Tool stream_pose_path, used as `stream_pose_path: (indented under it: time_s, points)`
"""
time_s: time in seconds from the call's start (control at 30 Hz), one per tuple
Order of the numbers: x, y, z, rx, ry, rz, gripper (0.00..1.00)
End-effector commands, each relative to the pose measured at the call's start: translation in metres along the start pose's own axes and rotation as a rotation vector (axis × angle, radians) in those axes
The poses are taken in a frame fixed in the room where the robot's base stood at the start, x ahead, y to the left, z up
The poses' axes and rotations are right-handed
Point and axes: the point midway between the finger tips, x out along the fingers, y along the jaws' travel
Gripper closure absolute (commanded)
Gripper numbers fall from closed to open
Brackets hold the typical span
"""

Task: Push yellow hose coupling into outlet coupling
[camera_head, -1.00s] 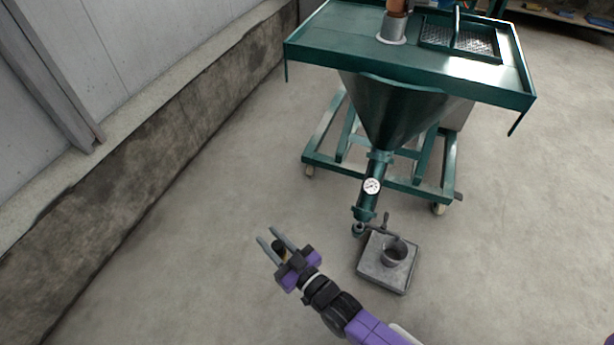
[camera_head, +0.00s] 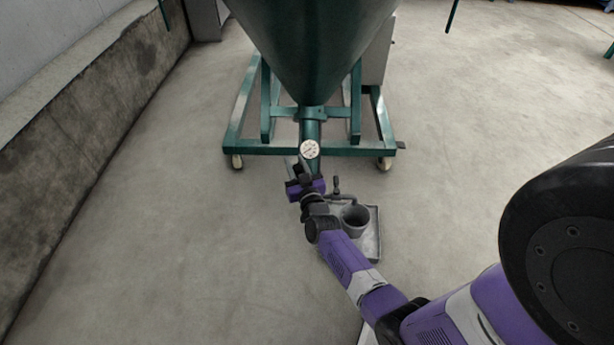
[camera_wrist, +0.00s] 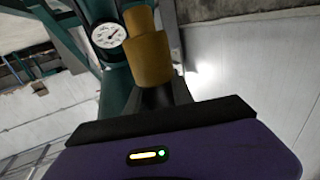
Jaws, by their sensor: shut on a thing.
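The yellow hose coupling (camera_wrist: 149,58) stands out in front of my gripper in the wrist view. In the head view my gripper (camera_head: 300,168) is at the lower end of the hopper's green outlet pipe (camera_head: 312,131), just below the round gauge. It is shut on the yellow coupling; the fingers are mostly hidden. In the wrist view the green pipe (camera_wrist: 114,82) is beside and behind the yellow coupling. The outlet coupling at the pipe's end is hidden behind my gripper in the head view. I cannot tell whether the two couplings touch.
The pressure gauge (camera_head: 309,149) is close above my gripper and also shows in the wrist view (camera_wrist: 108,35). A grey tray (camera_head: 371,243) with a grey pot (camera_head: 354,220) is on the floor just right of my arm. The green wheeled frame (camera_head: 243,122) stands behind. Floor to the left is clear.

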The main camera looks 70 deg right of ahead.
Motion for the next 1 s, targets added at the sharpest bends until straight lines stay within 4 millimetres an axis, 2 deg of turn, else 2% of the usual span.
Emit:
stream_pose_path:
  time_s: [0.03, 0.1, 0.23, 0.83, 1.0]
  points:
    - [0.006, 0.014, 0.015, 0.001, 0.002, 0.026, 1.00]
    - [0.012, 0.027, 0.020, -0.001, 0.001, 0.051, 1.00]
    - [0.017, 0.041, 0.025, 0.001, -0.001, 0.076, 1.00]
    - [0.013, 0.044, 0.022, -0.001, -0.002, 0.080, 1.00]
    - [0.013, 0.043, 0.037, -0.001, -0.001, 0.079, 1.00]
